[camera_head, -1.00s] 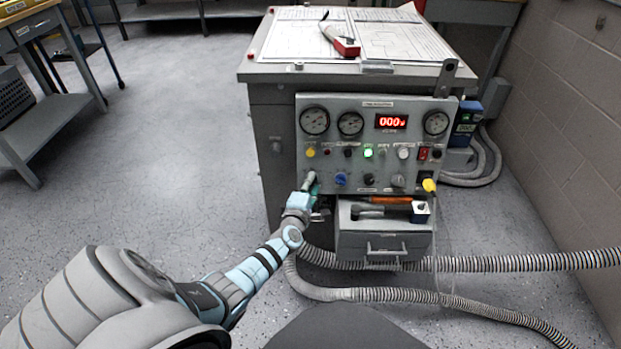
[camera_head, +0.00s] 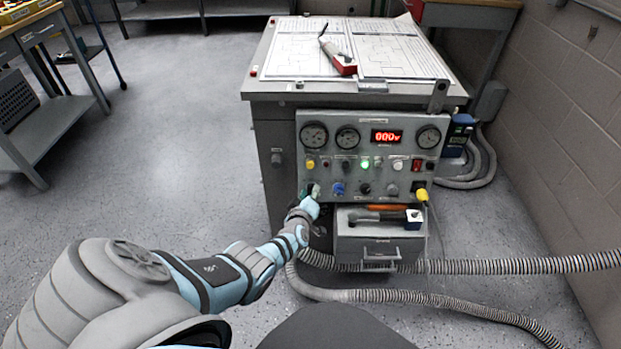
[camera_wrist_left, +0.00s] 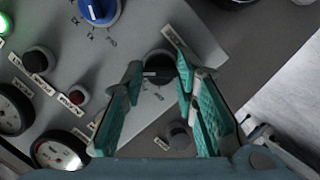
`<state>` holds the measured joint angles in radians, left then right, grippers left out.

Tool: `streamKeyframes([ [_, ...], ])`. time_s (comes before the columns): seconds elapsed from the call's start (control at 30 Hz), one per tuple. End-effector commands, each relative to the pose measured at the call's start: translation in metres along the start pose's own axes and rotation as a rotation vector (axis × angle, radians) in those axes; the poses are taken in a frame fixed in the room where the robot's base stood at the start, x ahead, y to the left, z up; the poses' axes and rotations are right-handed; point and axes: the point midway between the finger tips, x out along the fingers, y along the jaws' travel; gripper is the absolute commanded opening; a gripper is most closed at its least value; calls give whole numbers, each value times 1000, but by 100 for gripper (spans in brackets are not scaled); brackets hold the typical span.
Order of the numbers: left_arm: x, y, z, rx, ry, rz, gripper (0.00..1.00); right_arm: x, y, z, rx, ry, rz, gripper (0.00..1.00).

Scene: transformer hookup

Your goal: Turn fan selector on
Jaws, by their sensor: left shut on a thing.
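The grey control panel (camera_head: 443,165) on the front of the grey cabinet carries gauges, a red display reading 000, lamps and a lower row of knobs. My left gripper (camera_head: 312,191) is at the left end of that lower row, covering most of the knob there. In the left wrist view, its teal-padded fingers (camera_wrist_left: 162,76) are shut on a black rotary knob (camera_wrist_left: 158,67), the fan selector by its place; its label is not readable. The blue knob (camera_head: 338,188) is just to the right and also shows in the wrist view (camera_wrist_left: 100,10). My right gripper is not in view.
A yellow plug (camera_head: 420,195) sticks out at lower right. Ribbed hoses (camera_head: 490,266) lie low in front. Papers and a red-ended tool (camera_head: 340,60) lie on the cabinet top.

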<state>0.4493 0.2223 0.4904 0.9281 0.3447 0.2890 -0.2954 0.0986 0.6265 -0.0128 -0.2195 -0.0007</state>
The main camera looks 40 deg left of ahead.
Motion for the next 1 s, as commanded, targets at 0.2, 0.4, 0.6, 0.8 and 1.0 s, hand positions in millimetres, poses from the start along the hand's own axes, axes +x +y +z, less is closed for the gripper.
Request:
streamKeyframes([
  [0.2,0,-1,0,46,-1,-13,0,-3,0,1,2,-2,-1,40],
  [0.4,0,0,1,54,0,-14,0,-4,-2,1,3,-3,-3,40],
  [0.6,0,-1,1,53,0,-13,0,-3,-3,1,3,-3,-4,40],
  [0.8,0,0,0,53,0,-13,47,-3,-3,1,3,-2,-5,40],
  [1.0,0,0,0,52,1,-13,47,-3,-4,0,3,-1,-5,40],
])
